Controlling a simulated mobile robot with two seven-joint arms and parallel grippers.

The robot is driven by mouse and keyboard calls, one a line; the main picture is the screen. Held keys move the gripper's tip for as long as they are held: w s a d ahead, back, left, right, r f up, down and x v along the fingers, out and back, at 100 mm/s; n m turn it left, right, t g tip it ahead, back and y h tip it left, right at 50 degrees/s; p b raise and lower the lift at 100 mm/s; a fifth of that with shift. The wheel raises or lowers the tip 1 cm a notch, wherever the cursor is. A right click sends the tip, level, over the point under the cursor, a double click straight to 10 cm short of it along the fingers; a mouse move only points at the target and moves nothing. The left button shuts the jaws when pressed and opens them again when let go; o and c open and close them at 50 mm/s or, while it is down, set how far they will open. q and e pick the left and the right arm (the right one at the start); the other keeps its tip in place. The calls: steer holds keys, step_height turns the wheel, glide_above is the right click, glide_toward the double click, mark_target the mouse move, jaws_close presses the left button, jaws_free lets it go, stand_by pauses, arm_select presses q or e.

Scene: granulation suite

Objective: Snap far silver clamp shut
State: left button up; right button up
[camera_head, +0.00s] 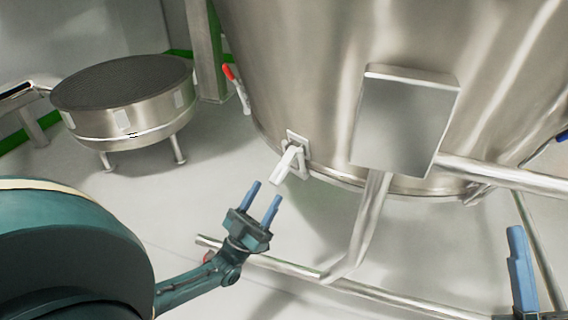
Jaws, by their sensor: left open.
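A silver clamp (287,165) sits on the lower rim of a large steel vessel (310,70), near the middle of the view. Its lever sticks out from the vessel wall, down and to the left, so the clamp looks open. My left gripper (265,192) is open and empty, just below and to the left of the lever. My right gripper (519,262) shows only in part at the lower right edge, with one blue finger in view.
A red-tipped lever (236,88) is on the vessel left of the clamp. A grey metal box (405,120) juts out to its right. Steel tubes (370,225) run below. A round steel sieve on legs (125,105) stands at the left. A blue-tipped part (562,136) shows at the right edge.

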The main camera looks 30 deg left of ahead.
mark_target(280, 169)
arm_select(q)
steer(key=b+x, duration=0.1)
steer(key=x, duration=0.7)
steer(key=shift+w+r, duration=0.2)
steer(key=shift+w, duration=0.05)
steer(key=shift+c, duration=0.6)
jaws_close()
